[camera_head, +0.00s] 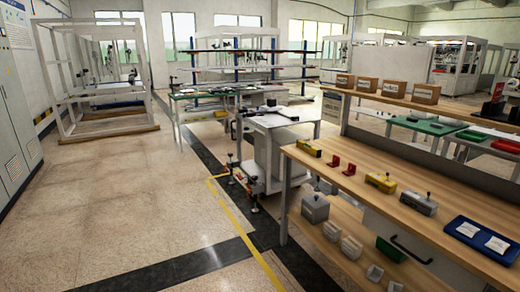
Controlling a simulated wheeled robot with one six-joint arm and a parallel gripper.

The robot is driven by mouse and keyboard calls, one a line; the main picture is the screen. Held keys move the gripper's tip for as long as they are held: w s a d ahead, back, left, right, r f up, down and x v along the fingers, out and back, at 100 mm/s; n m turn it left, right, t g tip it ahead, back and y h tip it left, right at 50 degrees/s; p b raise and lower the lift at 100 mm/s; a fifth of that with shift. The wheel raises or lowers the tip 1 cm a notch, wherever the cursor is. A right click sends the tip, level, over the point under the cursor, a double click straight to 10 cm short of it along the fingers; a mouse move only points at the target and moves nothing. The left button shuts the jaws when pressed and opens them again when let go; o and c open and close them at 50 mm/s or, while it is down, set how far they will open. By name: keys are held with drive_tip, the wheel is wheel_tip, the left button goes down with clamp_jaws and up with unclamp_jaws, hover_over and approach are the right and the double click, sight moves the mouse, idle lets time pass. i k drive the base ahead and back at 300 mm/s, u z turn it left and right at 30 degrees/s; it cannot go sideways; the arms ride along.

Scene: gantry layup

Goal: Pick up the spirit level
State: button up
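I cannot pick out the spirit level for certain. A small yellow bar-shaped item (309,147) lies at the far left end of the wooden workbench (345,178) and may be the spirit level, but it is too small to be sure. A second yellow item (380,183) with a dark knob on top sits nearer, at the middle of the bench. My gripper is not in view.
Red brackets (341,165), a grey block with a knob (419,203) and a blue tray (482,238) share the bench. Cardboard boxes (394,89) stand on the shelf behind. A white cabinet (270,150) stands beyond the bench. The floor (130,200) at left is clear.

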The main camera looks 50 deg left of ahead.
sight(315, 152)
drive_tip(key=u, duration=1.6)
drive_tip(key=i, duration=3.55)
drive_tip(key=z, duration=0.35)
